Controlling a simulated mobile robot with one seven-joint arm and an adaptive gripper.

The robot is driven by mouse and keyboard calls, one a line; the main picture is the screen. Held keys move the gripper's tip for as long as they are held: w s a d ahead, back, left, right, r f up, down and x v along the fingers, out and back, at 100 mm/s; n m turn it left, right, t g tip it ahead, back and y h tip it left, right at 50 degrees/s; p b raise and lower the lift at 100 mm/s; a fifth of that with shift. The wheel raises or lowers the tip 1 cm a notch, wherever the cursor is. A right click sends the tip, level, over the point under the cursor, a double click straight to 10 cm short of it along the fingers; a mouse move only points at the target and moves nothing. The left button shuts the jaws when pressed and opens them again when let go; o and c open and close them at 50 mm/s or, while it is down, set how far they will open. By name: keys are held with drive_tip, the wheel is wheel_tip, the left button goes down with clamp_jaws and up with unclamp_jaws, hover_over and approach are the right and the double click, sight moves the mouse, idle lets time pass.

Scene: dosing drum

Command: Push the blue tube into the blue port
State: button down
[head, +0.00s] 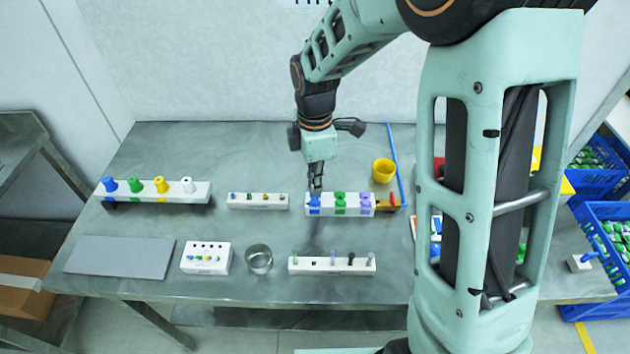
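A white block (353,212) in the middle of the table carries a blue fitting (314,201), a green one (340,201) and a purple one (365,201). My gripper (316,190) points straight down at the blue fitting, at the left end of this block. Its fingers look close together, and the fingertips are at or just above the blue top; I cannot tell if they touch or hold it. A separate blue tube between the fingers cannot be made out. A long thin blue tube (395,160) lies along the table right of the block.
A yellow cup (383,171) and a red-and-yellow piece (388,203) are right of the block. A small rack (258,201) stands left of it. In front are a rack with thin pegs (332,265), a metal beaker (259,258) and a white box (206,258). A long rack (150,193) is far left.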

drive_tip(key=shift+f+b, duration=0.55)
drive_tip(key=shift+f, duration=0.4)
drive_tip(key=c, duration=2.1)
unclamp_jaws()
drive_tip(key=shift+r, duration=0.15)
wheel_tip(320, 180, up, 12)
drive_tip(key=shift+f, duration=0.1)
drive_tip(key=shift+w, duration=0.1)
